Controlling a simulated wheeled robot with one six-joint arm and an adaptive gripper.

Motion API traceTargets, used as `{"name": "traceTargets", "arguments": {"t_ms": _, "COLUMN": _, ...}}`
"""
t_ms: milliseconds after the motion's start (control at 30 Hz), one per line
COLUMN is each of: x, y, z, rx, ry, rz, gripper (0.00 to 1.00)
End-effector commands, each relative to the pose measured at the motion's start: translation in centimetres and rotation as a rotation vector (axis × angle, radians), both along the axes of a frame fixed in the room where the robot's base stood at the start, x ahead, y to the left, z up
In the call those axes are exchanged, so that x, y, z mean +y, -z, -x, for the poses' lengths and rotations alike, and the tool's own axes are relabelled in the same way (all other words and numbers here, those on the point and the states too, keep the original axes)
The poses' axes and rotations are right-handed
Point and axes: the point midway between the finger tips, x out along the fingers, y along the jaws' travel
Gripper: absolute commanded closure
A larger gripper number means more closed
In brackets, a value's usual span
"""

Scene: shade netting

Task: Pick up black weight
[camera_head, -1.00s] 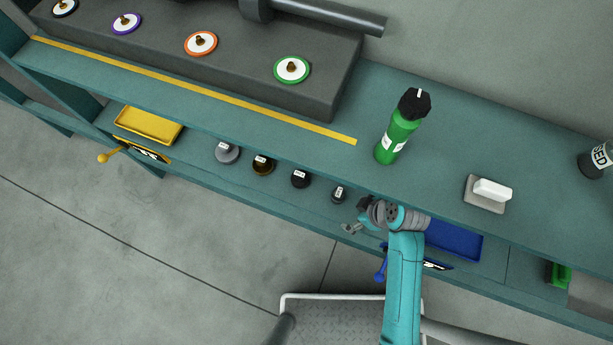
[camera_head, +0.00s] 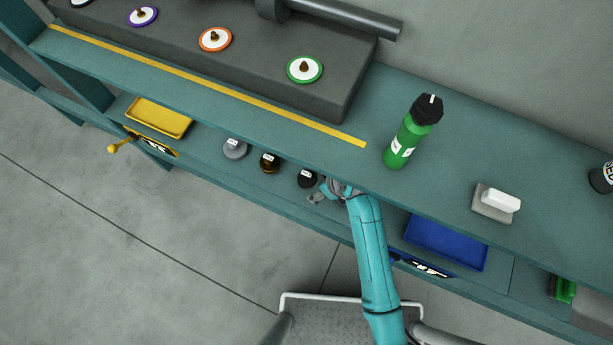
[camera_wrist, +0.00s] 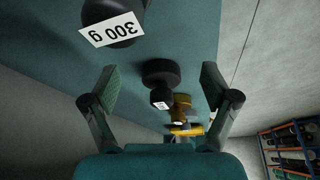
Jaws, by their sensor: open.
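A black weight (camera_head: 307,178) with a white label stands on the lower shelf (camera_head: 205,158). My gripper (camera_head: 317,197) is just beside it, at its lower right in the head view. In the wrist view my gripper (camera_wrist: 160,88) is open and empty. A black weight (camera_wrist: 160,73) with a small labelled knob shows between and beyond the fingertips, apart from both. Another dark weight (camera_wrist: 125,28), labelled 300 g, stands at the upper left, outside the fingers. The small dark weight seen earlier is hidden by my arm in the head view.
A brown weight (camera_head: 270,162) and a grey weight (camera_head: 235,147) stand left of the black one. A yellow tray (camera_head: 158,117) and a blue tray (camera_head: 446,243) flank the row. The upper shelf (camera_head: 455,170) overhangs close above, with a green bottle (camera_head: 406,142) on it.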

Motion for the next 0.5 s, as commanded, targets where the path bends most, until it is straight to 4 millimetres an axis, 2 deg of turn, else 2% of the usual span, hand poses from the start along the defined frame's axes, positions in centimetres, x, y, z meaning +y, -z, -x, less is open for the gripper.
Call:
{"name": "traceTargets", "arguments": {"t_ms": 300, "x": 3.9, "y": 0.0, "z": -2.7, "rx": 0.0, "ry": -0.003, "rz": 0.0, "gripper": 0.14}}
{"name": "traceTargets", "arguments": {"t_ms": 500, "x": 4.8, "y": 1.0, "z": -3.3, "rx": 0.002, "ry": 0.001, "rz": 0.0, "gripper": 0.14}}
